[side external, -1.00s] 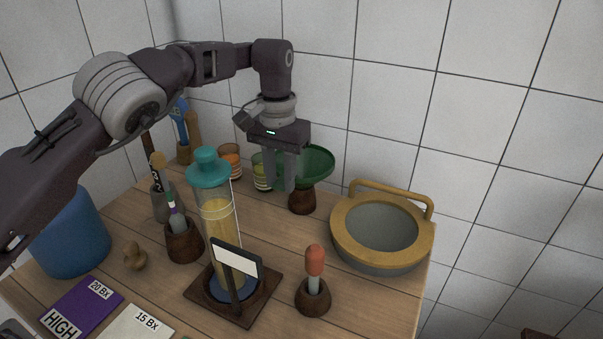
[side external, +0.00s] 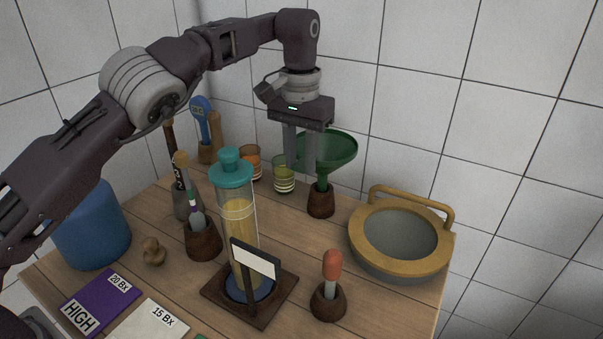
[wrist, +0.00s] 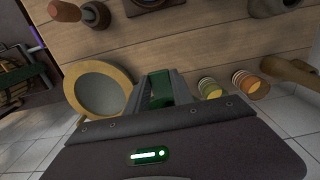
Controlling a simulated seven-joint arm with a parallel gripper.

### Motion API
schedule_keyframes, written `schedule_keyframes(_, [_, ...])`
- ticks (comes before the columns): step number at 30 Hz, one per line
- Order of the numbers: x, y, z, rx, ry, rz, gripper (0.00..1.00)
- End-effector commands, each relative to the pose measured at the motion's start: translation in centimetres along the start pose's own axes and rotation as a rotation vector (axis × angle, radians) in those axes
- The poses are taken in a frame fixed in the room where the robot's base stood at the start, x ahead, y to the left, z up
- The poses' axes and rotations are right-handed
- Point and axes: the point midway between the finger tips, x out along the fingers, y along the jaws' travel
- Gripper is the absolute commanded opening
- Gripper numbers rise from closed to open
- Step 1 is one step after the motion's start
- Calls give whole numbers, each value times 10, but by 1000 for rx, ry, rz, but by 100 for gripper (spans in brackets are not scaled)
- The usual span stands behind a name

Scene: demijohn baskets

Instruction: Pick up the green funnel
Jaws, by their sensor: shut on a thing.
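The green funnel (side external: 333,149) is in my gripper (side external: 301,168), which is shut on its left side. It is upright, bowl up, above a dark wooden cup (side external: 321,203) at the back of the table. Part of its stem shows above the cup's rim; I cannot tell whether the stem's lower end is clear of the cup. In the wrist view a green part of the funnel (wrist: 160,90) shows between the two fingers; the rest is hidden there.
A grey basin with a yellow rim (side external: 375,259) stands right of the cup. Two striped glasses (side external: 284,178) stand to its left. A tall cylinder with a teal cap (side external: 232,172) and a red-bulbed dropper (side external: 332,265) stand in front. Tiled walls are behind.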

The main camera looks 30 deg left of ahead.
Motion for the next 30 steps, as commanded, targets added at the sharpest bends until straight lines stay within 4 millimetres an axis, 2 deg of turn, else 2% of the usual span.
schedule_keyframes(5, [-18, -1, -1, 0, 2, -1, 0])
schedule_keyframes(11, [-20, -28, 5, -6, -3, 3, 0])
schedule_keyframes(24, [-20, -140, 22, -5, -2, 0, 0])
schedule_keyframes(30, [-20, -170, 27, -2, -1, -1, 0])
